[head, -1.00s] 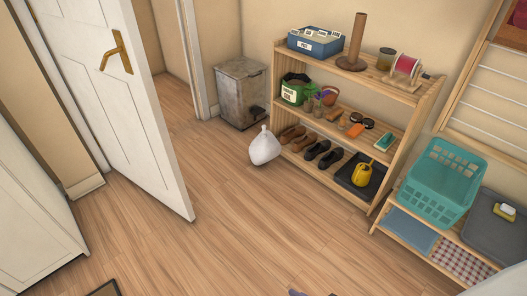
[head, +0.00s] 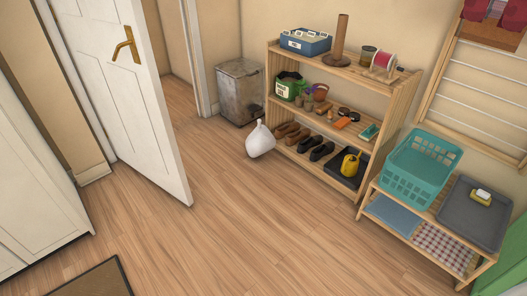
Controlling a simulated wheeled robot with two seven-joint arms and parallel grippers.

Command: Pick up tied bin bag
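The tied white bin bag (head: 260,141) sits on the wooden floor in the head view, a little above the middle of the picture. Its tied top points up. It stands in front of the grey metal bin and beside the left end of the wooden shelf. Neither of my grippers shows in the head view, so nothing is seen touching the bag.
A grey metal bin (head: 240,92) stands behind the bag. A wooden shelf (head: 362,192) with shoes and pots is to its right. A low rack (head: 427,233) with a teal basket (head: 421,168) stands farther right. An open white door (head: 125,98) is left. The middle floor is clear.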

